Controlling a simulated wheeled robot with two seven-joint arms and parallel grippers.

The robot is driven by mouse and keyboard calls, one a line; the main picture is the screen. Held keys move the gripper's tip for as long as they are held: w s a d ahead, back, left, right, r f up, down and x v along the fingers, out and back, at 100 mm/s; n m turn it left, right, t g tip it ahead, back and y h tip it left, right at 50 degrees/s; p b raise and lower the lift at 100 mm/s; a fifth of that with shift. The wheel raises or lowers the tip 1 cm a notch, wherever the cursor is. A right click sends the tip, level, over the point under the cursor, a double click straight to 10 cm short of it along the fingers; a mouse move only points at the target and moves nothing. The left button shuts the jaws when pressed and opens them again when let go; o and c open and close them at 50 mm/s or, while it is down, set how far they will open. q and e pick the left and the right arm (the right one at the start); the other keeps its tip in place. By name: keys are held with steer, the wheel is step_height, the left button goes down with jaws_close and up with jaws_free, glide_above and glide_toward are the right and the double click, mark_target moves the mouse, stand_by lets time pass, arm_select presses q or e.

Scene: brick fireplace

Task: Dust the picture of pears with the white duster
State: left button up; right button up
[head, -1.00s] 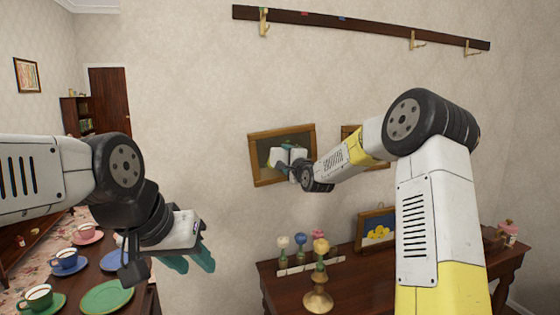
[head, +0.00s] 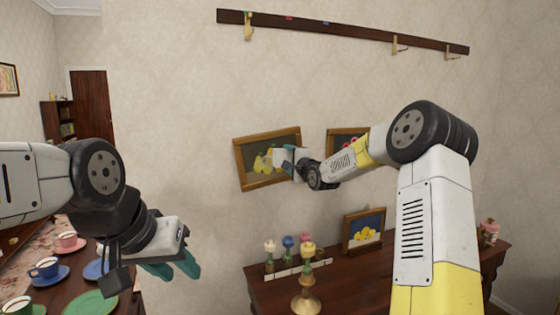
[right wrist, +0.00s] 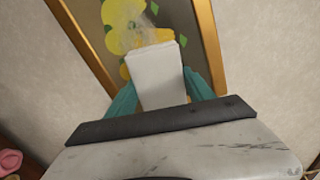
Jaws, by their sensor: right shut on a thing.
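The picture of pears (head: 258,165) hangs on the wall in a wooden frame, with yellow pears on a dark ground. My right gripper (head: 289,160) is at its right side and hides part of it. In the right wrist view, the teal fingers are shut on the white duster (right wrist: 156,76), a pale block that overlaps the picture (right wrist: 180,18). A pale, wispy patch shows over the pears beyond the duster's end. I cannot tell whether the duster touches the picture. My left gripper (head: 178,272) is open and empty at the lower left, away from the wall.
A second framed picture (head: 345,138) hangs to the right, partly behind my right arm. Below, a dark wooden table (head: 350,280) holds a leaning lemon picture (head: 363,231) and several coloured candlesticks (head: 306,280). Cups and plates stand at lower left. A hook rail (head: 340,30) runs above.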

mark_target(254, 163)
steer(key=shift+w, duration=0.1)
steer(key=shift+a, duration=0.15)
steer(key=shift+s+a+f, duration=0.1)
steer(key=shift+s+a, duration=0.15)
steer(key=shift+a, duration=0.6)
steer(key=shift+s+a+f, duration=0.1)
steer(key=shift+s+a, duration=0.2)
steer(key=shift+a, duration=0.55)
steer(key=shift+s+a, duration=0.25)
steer(key=shift+a, duration=0.6)
steer(key=shift+s+a+f, duration=0.15)
steer(key=shift+s+a, duration=0.25)
steer(key=shift+a, duration=0.6)
steer(key=shift+s+a+f, duration=0.15)
steer(key=shift+s+a, duration=0.2)
steer(key=shift+a, duration=0.7)
steer(key=shift+s+a+f, duration=0.15)
steer(key=shift+s+a, duration=0.25)
steer(key=shift+a, duration=0.6)
steer(key=v, duration=0.6)
